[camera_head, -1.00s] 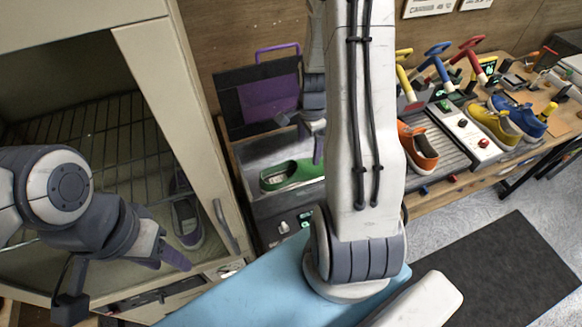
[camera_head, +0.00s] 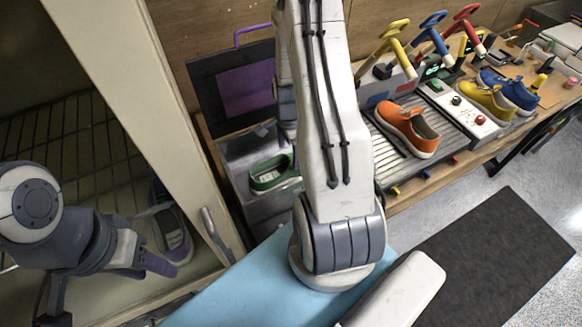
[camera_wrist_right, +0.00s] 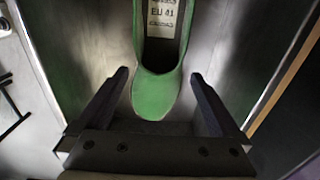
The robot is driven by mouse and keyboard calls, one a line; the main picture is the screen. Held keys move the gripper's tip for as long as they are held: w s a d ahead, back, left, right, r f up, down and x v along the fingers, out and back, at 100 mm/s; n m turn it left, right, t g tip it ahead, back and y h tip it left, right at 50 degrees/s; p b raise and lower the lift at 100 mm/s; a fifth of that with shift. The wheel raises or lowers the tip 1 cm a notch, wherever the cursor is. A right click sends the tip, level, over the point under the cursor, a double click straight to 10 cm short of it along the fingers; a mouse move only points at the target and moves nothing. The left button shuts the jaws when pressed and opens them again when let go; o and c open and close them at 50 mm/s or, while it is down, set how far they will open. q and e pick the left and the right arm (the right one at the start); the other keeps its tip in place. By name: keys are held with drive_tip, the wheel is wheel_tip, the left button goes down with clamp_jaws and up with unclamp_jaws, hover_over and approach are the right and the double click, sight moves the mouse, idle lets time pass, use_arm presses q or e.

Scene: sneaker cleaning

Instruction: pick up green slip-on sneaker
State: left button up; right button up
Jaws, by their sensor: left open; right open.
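The green slip-on sneaker (camera_head: 268,174) lies in an open grey metal box (camera_head: 240,150) behind my right arm. Part of it is hidden by that arm. In the right wrist view the sneaker (camera_wrist_right: 155,97) has one rounded end between the two fingers of my right gripper (camera_wrist_right: 160,77). The fingers are open, one on each side, with a gap to the shoe. A label reading EU 41 shows inside it. In the head view the right gripper is mostly hidden by its own arm. My left gripper (camera_head: 106,291) is open and empty at the lower left.
A cabinet with wire racks (camera_head: 85,125) at the left holds a dark shoe (camera_head: 172,232). The box's raised lid (camera_head: 236,88) stands behind it. An orange sneaker (camera_head: 408,130) sits on a ribbed tray at the right, beyond it yellow (camera_head: 484,102) and blue (camera_head: 512,91) shoes. Box walls are close around the right gripper.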

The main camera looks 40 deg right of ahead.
sight(289, 159)
drive_tip(key=shift+f, duration=0.6)
drive_tip(key=shift+f+p, duration=0.55)
wheel_tip(289, 159, down, 3)
drive_tip(key=shift+d+p, duration=0.15)
drive_tip(key=shift+p, duration=0.55)
drive_tip(key=shift+f, duration=0.6)
drive_tip(key=c, duration=1.3)
drive_tip(key=shift+c, duration=0.2)
drive_tip(key=shift+r, duration=0.15)
